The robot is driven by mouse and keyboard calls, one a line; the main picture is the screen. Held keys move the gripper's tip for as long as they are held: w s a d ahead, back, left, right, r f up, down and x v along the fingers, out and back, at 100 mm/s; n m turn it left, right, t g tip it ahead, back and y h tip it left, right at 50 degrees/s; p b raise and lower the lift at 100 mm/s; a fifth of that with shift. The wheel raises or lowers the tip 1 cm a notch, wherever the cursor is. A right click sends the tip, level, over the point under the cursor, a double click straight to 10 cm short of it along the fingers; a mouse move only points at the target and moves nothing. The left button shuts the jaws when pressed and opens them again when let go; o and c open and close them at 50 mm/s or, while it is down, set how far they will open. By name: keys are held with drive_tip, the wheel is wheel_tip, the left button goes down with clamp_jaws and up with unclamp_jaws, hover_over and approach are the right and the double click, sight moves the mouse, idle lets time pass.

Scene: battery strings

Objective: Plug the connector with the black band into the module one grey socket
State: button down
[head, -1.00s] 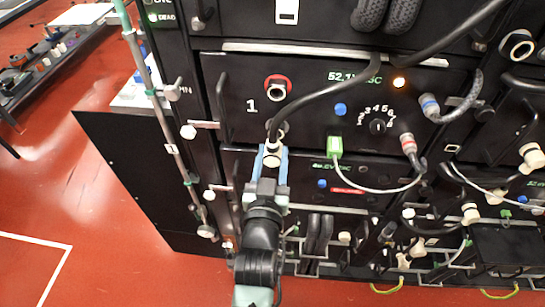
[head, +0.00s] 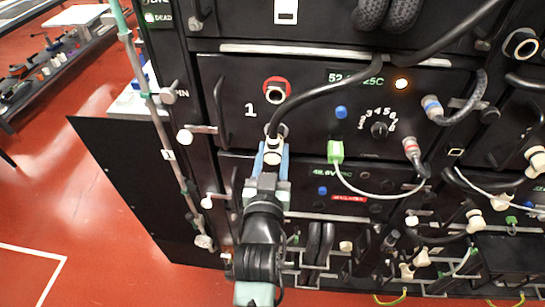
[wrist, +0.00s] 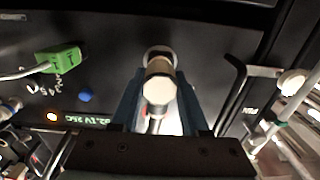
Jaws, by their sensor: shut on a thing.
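The module one panel (head: 222,85) is black with a white "1". It has a red-ringed socket, and the grey socket (head: 282,130) is just below that, partly hidden. My gripper (head: 271,158) is shut on a pale connector (head: 271,145) with a black cable, in front of the grey socket. In the wrist view the connector (wrist: 158,88) stands between my fingers, its end toward the camera. A grey ring (wrist: 160,52) shows just past it, partly covered. I cannot tell whether the connector is seated. The black band is not clear.
The red-ringed socket (head: 276,89) is close above the connector. A green plug (head: 335,151) with a white lead, a blue button (head: 341,112) and a dial (head: 379,129) are to the right. A metal latch (head: 205,129) and black handle (head: 220,108) are at left.

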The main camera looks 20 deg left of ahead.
drive_tip(key=shift+w+a+b, duration=0.2)
drive_tip(key=shift+w+b, duration=0.35)
drive_tip(key=shift+b, duration=0.1)
drive_tip(key=shift+c, duration=1.6)
unclamp_jaws()
drive_tip(key=b+v, duration=0.1)
drive_tip(key=v, duration=1.2)
drive_tip(key=shift+r, duration=0.1)
drive_tip(key=shift+c, duration=0.3)
